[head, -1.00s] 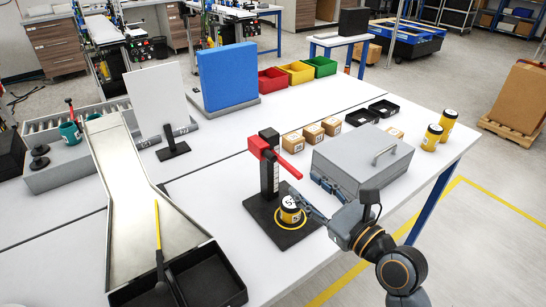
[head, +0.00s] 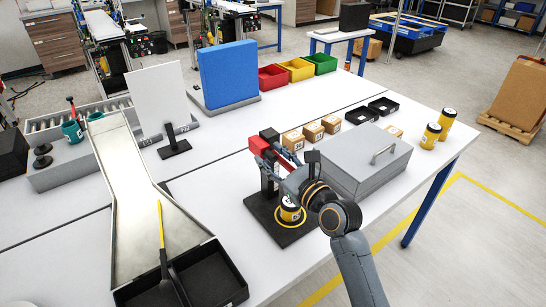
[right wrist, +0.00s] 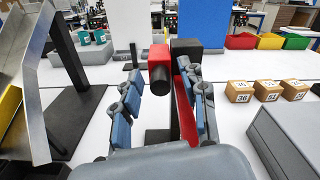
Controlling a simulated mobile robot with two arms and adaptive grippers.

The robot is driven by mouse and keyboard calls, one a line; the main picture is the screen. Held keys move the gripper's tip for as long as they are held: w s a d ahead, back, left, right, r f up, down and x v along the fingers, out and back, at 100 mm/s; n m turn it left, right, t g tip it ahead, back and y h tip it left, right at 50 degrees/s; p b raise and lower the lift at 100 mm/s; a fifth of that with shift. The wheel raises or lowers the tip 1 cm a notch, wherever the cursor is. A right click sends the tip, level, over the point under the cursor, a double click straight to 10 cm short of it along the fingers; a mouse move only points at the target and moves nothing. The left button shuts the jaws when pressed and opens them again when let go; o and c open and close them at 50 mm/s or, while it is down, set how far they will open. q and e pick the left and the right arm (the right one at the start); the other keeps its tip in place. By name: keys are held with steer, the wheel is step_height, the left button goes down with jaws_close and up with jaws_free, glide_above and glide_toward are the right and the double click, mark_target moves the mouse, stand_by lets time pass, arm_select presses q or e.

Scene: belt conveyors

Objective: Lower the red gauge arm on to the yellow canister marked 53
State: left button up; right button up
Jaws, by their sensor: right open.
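The black gauge stand has a red head (head: 258,146) on its post and a dark base (head: 262,228). The yellow canister (head: 289,212) with a black top stands upright on that base, inside a yellow ring; its number is hard to read. My right gripper (head: 285,165) is open at the gauge head, above the canister, and hides much of the red gauge arm in the head view. In the right wrist view, the red gauge arm (right wrist: 187,112) lies between the open fingers (right wrist: 162,100), close to the right-hand finger. My left gripper is not in view.
A grey case (head: 360,165) stands just right of my right arm. Small cardboard boxes (head: 312,132) and black trays (head: 362,117) are behind it. Two more yellow canisters (head: 438,126) stand at the right table edge. A metal chute (head: 140,190) is on the left.

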jaws_close()
step_height(320, 180, down, 12)
steer(key=b, duration=0.6)
steer(key=shift+r, duration=0.15)
steer(key=shift+s+f, duration=0.1)
steer(key=shift+f, duration=0.25)
steer(key=shift+c, duration=0.8)
jaws_free()
steer(key=shift+o, duration=0.8)
